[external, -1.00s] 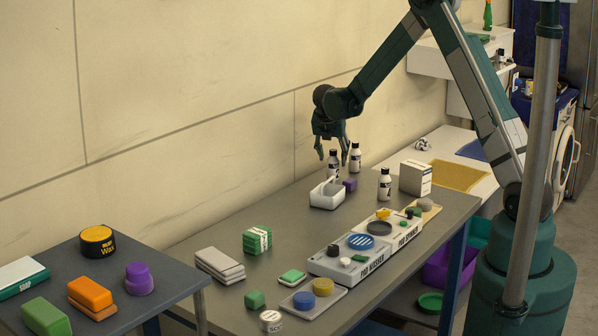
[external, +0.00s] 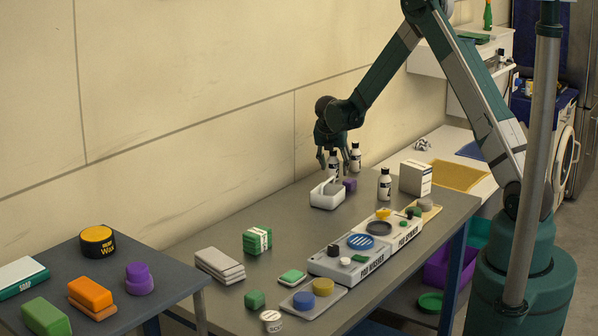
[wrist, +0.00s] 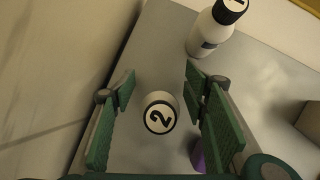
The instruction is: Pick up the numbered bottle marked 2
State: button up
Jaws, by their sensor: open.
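In the external view this white bottle with a dark label (external: 333,163) stands upright by the wall at the back of the grey table. My gripper (wrist: 162,100) is open, one pad on each side of the bottle with gaps to both. In the external view, my gripper (external: 334,168) points down over the bottle, its fingers partly hiding it.
A second black-capped bottle (external: 355,157) stands close to the right, also in the wrist view (wrist: 213,32). A third bottle (external: 385,184) stands further right.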

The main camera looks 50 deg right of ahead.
dwell(0.5)
jog(key=c, duration=1.1)
jog(key=shift+r, duration=0.1)
jog(key=shift+r, duration=4.95)
